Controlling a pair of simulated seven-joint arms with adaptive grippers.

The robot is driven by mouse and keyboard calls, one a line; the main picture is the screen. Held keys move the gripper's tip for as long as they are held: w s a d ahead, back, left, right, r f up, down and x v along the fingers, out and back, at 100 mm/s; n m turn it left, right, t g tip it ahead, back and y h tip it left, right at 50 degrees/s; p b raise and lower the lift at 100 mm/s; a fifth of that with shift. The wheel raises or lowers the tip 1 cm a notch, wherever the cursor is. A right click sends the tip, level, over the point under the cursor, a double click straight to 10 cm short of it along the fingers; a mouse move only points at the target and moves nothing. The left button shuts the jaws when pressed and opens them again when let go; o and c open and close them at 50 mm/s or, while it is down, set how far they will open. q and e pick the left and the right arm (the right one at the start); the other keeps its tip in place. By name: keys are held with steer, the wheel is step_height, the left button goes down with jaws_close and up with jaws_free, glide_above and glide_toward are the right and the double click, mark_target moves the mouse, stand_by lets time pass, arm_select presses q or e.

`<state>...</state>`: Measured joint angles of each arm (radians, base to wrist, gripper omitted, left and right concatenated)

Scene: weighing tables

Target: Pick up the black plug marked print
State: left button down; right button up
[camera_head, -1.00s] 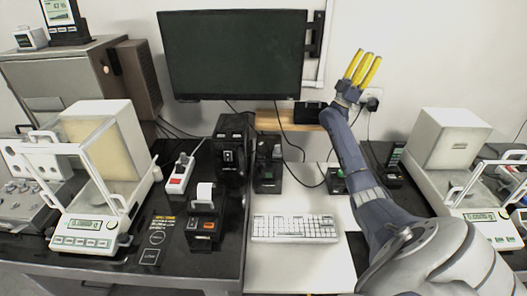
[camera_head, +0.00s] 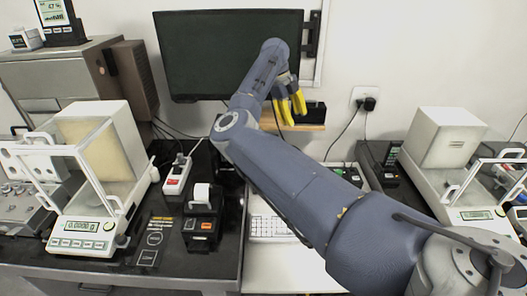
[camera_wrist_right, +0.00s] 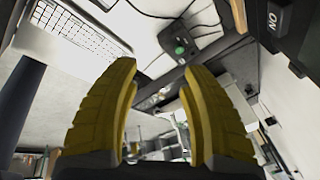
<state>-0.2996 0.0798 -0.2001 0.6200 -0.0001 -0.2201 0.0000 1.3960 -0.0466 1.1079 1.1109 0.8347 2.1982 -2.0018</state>
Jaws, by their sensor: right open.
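A black plug (camera_head: 369,103) sits in the white wall socket (camera_head: 358,96) right of the monitor in the head view. No "print" marking is readable on it, so I cannot tell if it is the named one. My right gripper (camera_head: 294,113) is open and empty, its yellow fingers pointing down in front of the monitor's lower right corner, left of and apart from that plug. In the right wrist view the two yellow fingers (camera_wrist_right: 158,75) stand apart with nothing between them. My left gripper is out of view.
A red and white power strip (camera_head: 178,175) and a small black printer (camera_head: 202,218) stand on the left black table. My right arm covers part of the keyboard (camera_head: 268,228) and the devices behind it. Glass-walled balances stand left (camera_head: 84,225) and right (camera_head: 476,214).

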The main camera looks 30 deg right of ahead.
steer(key=w+a+r+t+y, duration=0.1)
steer(key=w+a+r+y, duration=0.15)
steer(key=a, duration=0.35)
steer(key=w+a+r+t+y, duration=0.1)
steer(key=w+a, duration=0.3)
steer(key=a, duration=0.2)
steer(key=shift+h, duration=0.25)
steer(key=f, duration=1.6)
steer(key=shift+d+f, duration=0.35)
steer(key=shift+f, duration=0.05)
steer(key=shift+o, duration=0.3)
jaws_close()
